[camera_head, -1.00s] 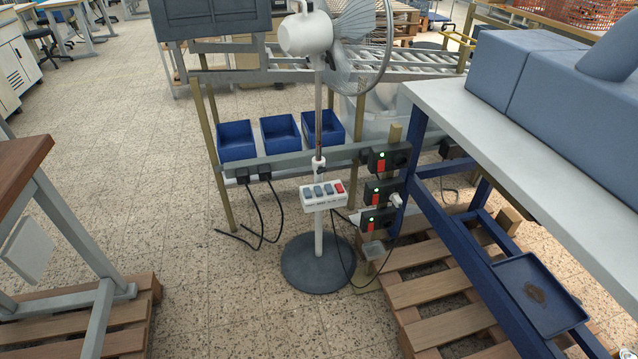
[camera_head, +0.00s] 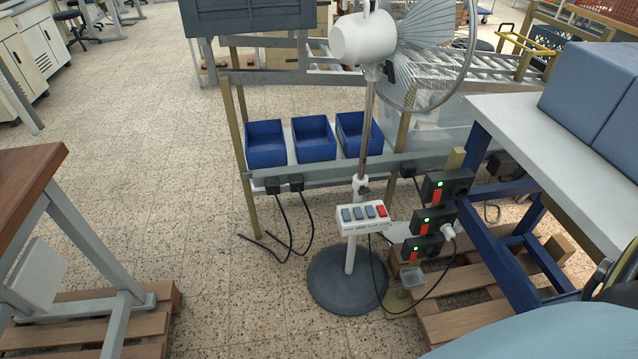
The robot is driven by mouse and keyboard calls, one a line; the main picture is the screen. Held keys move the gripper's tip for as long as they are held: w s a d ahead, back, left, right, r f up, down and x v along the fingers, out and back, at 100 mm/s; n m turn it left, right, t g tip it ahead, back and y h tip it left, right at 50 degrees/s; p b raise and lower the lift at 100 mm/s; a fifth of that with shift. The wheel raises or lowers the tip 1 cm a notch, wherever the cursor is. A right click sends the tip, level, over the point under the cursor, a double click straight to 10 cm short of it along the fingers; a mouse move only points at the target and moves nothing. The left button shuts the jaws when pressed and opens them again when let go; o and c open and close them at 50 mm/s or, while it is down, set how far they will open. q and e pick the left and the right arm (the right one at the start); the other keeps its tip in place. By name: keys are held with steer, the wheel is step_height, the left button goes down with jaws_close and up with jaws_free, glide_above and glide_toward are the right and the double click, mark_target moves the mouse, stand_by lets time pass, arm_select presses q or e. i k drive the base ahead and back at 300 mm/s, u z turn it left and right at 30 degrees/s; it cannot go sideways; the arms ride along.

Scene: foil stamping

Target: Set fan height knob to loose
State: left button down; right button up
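A white pedestal fan (camera_head: 362,40) with a wire-caged head stands upright in the middle of the view. Its thin metal pole runs down to a round grey base (camera_head: 347,281) on the tiled floor. A small dark fan height knob (camera_head: 364,190) shows on the white collar of the pole, just above the button box. Whether it is tight or loose cannot be told. The white button box (camera_head: 363,217) has several grey buttons and one red one. Neither of my grippers is in view; a pale blue part, likely of my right arm, shows at the lower right.
Several blue bins (camera_head: 265,144) sit on a rack behind the fan. Black switch boxes (camera_head: 444,186) with green lights stand right of the pole. A workbench (camera_head: 537,138) with blue legs is at right, a brown-topped table (camera_head: 25,175) at left. Floor between is open.

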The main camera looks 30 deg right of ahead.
mark_target(362, 190)
steer(key=z, duration=0.05)
steer(key=i, duration=0.7)
steer(key=z, duration=0.9)
steer(key=i, duration=0.35)
steer(key=z, duration=0.4)
